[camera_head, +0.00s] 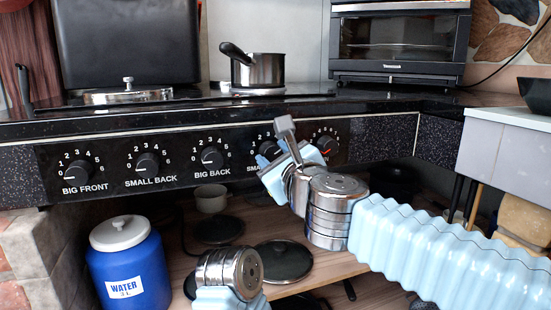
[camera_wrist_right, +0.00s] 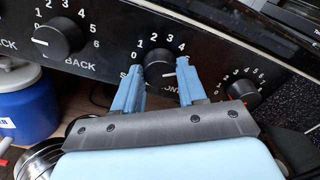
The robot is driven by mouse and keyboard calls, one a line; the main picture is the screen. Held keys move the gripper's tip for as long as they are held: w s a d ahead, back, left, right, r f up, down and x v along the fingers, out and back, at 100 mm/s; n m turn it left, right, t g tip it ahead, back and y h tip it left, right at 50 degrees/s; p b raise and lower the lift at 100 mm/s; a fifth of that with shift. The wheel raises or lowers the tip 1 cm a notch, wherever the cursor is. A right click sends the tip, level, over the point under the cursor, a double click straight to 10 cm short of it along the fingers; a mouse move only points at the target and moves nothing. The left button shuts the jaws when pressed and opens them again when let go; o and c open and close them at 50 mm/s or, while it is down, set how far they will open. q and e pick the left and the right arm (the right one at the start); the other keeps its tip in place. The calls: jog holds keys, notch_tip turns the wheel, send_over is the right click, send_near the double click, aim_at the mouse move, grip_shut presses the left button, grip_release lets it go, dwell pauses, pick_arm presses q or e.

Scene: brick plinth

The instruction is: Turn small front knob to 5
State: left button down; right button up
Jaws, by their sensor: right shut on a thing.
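The small front knob (camera_wrist_right: 160,66) is black and round on the dark control panel. Its white mark points right, toward the right finger. In the wrist view the digits 0 to 4 show around it, and the right finger appears to hide the part of the dial past 4. My right gripper (camera_wrist_right: 159,73) is shut on this knob, with one blue finger on each side. In the head view the knob (camera_head: 268,149) is partly covered by the right gripper (camera_head: 281,160). My left gripper is not in view.
The big back knob (camera_head: 211,156), small back knob (camera_head: 147,162) and big front knob (camera_head: 76,168) point near 0. A red-marked knob (camera_wrist_right: 243,90) sits close on the right. A blue water canister (camera_head: 128,270) and a lid (camera_head: 283,261) are below. A pot (camera_head: 262,69) stands on the stove.

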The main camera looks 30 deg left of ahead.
jog(key=shift+f, duration=0.15)
jog(key=o, duration=1.1)
jog(key=shift+d, duration=0.1)
jog(key=b+v, duration=0.1)
jog(key=v, duration=1.2)
jog(key=shift+s+d, duration=0.2)
jog(key=shift+d, duration=0.05)
